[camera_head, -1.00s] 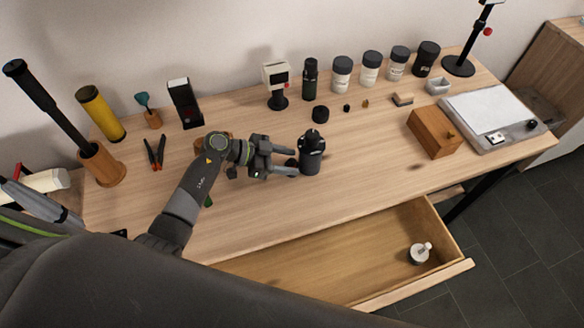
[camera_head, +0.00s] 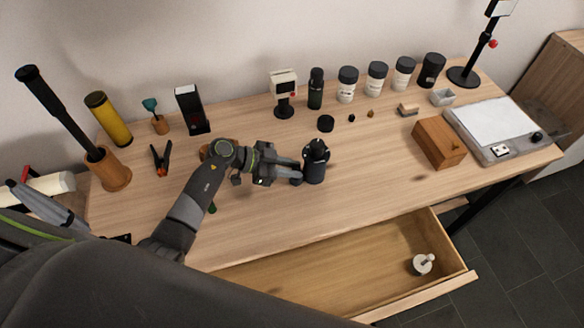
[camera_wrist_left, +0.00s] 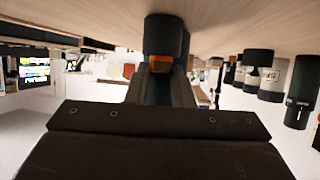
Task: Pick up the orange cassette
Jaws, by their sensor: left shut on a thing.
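The orange cassette (camera_wrist_left: 160,60) shows as a small orange patch between my left fingertips in the left wrist view. A dark cylindrical part adjoins it there; I cannot tell whether it belongs to the cassette. In the head view my left gripper (camera_head: 297,173) is shut, its fingers pointing right, beside a black ribbed-top canister (camera_head: 314,163). The cassette's orange is hidden there; only a small dark end shows below the fingertips. I cannot tell whether the canister is touched. My right gripper is out of view.
Jars stand along the back. A black lid (camera_head: 325,123) lies behind the canister. A wooden box (camera_head: 438,142) and a white light panel (camera_head: 495,124) are at the right. The open drawer (camera_head: 330,275) sticks out in front. The table right of the canister is mostly clear.

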